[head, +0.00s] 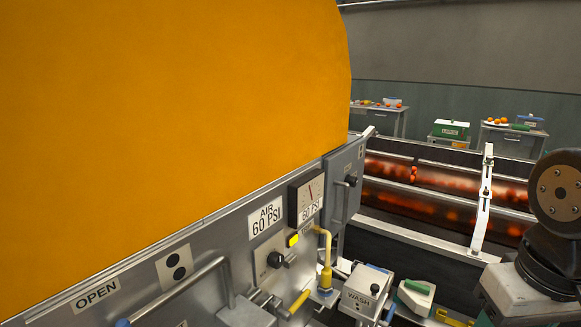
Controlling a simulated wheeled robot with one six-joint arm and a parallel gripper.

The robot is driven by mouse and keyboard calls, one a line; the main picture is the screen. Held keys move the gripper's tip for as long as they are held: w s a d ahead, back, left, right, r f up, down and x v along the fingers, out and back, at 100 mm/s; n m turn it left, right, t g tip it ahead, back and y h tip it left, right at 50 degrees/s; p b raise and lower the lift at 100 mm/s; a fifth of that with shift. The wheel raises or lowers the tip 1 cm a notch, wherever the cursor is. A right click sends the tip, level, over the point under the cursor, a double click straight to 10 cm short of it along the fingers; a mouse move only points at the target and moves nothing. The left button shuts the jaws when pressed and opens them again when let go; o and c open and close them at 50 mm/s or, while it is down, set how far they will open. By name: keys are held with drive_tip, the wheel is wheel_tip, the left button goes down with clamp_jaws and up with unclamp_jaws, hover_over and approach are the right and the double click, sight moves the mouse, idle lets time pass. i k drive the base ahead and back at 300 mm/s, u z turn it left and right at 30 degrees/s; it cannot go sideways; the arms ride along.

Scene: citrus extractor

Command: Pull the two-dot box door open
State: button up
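A grey box (338,208) sits on the machine's front panel, right of the pressure gauge. A small label at its upper right carries dark marks too small to count surely. A bar handle (346,200) and a dark knob (351,181) are on its face, which looks shut. I cannot tell for sure which is the two-dot box door. My gripper is out of view; part of my arm shows at the right edge.
A pressure gauge (306,198), a yellow pipe (326,255) and a WASH box (365,291) crowd the panel front. A big orange drum (170,110) fills the upper left. Glowing rollers (440,190) run behind, with side tables (512,140) farther back.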

sight(341, 202)
drive_tip(key=z, duration=0.5)
drive_tip(key=k, duration=0.55)
drive_tip(key=z, duration=0.9)
drive_tip(key=i, duration=1)
drive_tip(key=u, duration=0.95)
drive_tip(key=i, duration=0.45)
drive_tip(key=u, duration=0.5)
